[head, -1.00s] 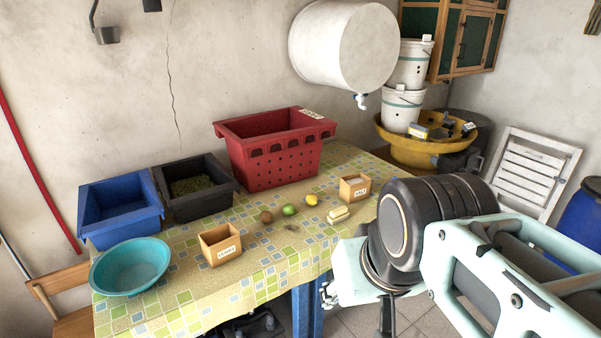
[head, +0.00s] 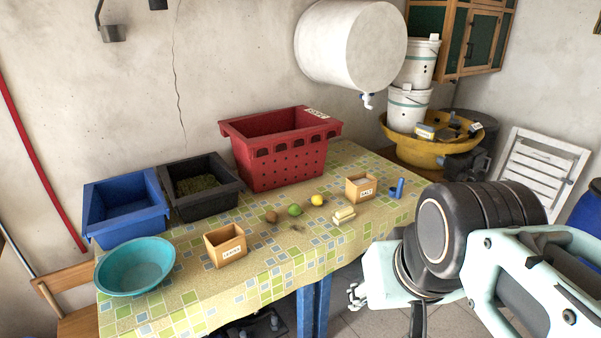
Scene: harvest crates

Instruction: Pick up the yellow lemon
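The yellow lemon (head: 317,200) lies on the patterned tablecloth, right of a green lime (head: 295,210) and a brown round fruit (head: 271,216). My arm fills the lower right of the head view. What shows of my gripper (head: 357,296) is a small part below the arm's end, in front of the table edge and well apart from the lemon. Its fingers are not clear enough to tell open from shut.
Close to the lemon are a salt box (head: 360,188), a pale stacked item (head: 344,215) and another small wooden box (head: 226,246). A red crate (head: 285,160), black crate (head: 205,205), blue crate (head: 125,214) and teal basin (head: 135,266) stand around. The front cloth is clear.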

